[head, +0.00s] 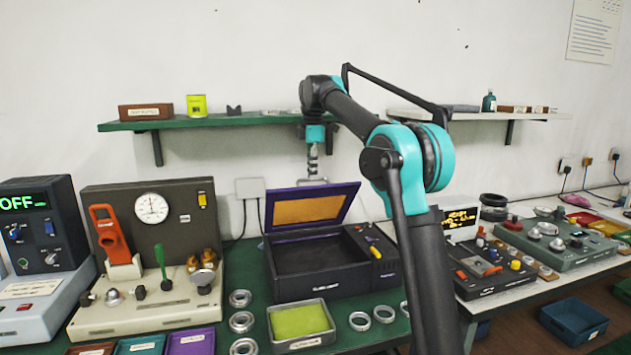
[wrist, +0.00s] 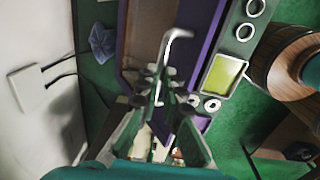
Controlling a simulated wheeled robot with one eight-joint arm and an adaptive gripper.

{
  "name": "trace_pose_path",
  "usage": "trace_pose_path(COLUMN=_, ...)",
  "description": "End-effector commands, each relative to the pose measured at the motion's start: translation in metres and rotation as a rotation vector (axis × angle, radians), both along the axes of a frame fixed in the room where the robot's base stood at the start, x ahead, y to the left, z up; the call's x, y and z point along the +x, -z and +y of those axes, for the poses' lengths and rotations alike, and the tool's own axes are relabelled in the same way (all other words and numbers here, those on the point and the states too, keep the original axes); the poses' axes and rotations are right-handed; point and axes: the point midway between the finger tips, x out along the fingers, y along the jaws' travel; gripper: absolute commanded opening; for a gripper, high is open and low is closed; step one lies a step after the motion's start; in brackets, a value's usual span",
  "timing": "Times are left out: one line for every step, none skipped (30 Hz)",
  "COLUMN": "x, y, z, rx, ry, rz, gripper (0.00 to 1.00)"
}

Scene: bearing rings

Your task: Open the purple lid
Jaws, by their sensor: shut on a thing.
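The purple lid (head: 345,203) stands raised and tilted on the black box (head: 328,275), its orange-tan inner face (head: 308,210) towards me. The box's dark inside shows below it. My gripper (head: 313,170) is at the lid's upper edge, shut on the metal handle (head: 313,182). In the wrist view the handle (wrist: 176,38) is a bright bent bar running to my fingertips (wrist: 157,85), and the purple lid (wrist: 203,38) lies beyond. The exact grip on the handle is partly hidden by the fingers.
A green shelf (head: 215,122) is on the wall close to my gripper. A gauge panel (head: 150,245) stands left of the box. Metal rings (head: 241,298) and a tray with a yellow-green pad (head: 300,322) lie in front. My arm blocks part of the right side.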

Motion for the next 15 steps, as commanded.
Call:
trace_pose_path(x=0.0142, y=0.0076, z=0.0043, rx=0.006, ry=0.001, rz=-0.017, gripper=0.0)
trace_pose_path(x=0.016, y=0.007, z=0.0049, rx=0.006, ry=0.001, rz=-0.017, gripper=0.0)
trace_pose_path(x=0.018, y=0.0063, z=0.0056, rx=0.006, ry=0.001, rz=-0.017, gripper=0.0)
trace_pose_path(x=0.0191, y=0.0056, z=0.0059, rx=0.006, ry=0.001, rz=-0.017, gripper=0.0)
trace_pose_path(x=0.0201, y=0.005, z=0.0062, rx=0.006, ry=0.001, rz=-0.017, gripper=0.0)
trace_pose_path(x=0.0212, y=0.0044, z=0.0066, rx=0.006, ry=0.0, rz=-0.017, gripper=0.0)
trace_pose_path(x=0.0218, y=0.0041, z=0.0068, rx=0.006, ry=0.0, rz=-0.017, gripper=0.0)
trace_pose_path(x=0.0225, y=0.0039, z=0.007, rx=0.006, ry=0.0, rz=-0.017, gripper=0.0)
trace_pose_path(x=0.023, y=0.0037, z=0.0072, rx=0.006, ry=0.0, rz=-0.017, gripper=0.0)
trace_pose_path(x=0.0234, y=0.0036, z=0.0073, rx=0.006, ry=0.0, rz=-0.017, gripper=0.0)
trace_pose_path(x=0.0236, y=0.0035, z=0.0074, rx=0.006, ry=0.0, rz=-0.017, gripper=0.0)
trace_pose_path(x=0.0238, y=0.0035, z=0.0075, rx=0.006, ry=0.0, rz=-0.017, gripper=0.0)
trace_pose_path(x=0.0239, y=0.0035, z=0.0076, rx=0.006, ry=0.0, rz=-0.017, gripper=0.0)
trace_pose_path(x=0.0239, y=0.0035, z=0.0076, rx=0.006, ry=0.0, rz=-0.017, gripper=0.0)
trace_pose_path(x=0.0239, y=0.0035, z=0.0076, rx=0.006, ry=0.0, rz=-0.017, gripper=0.0)
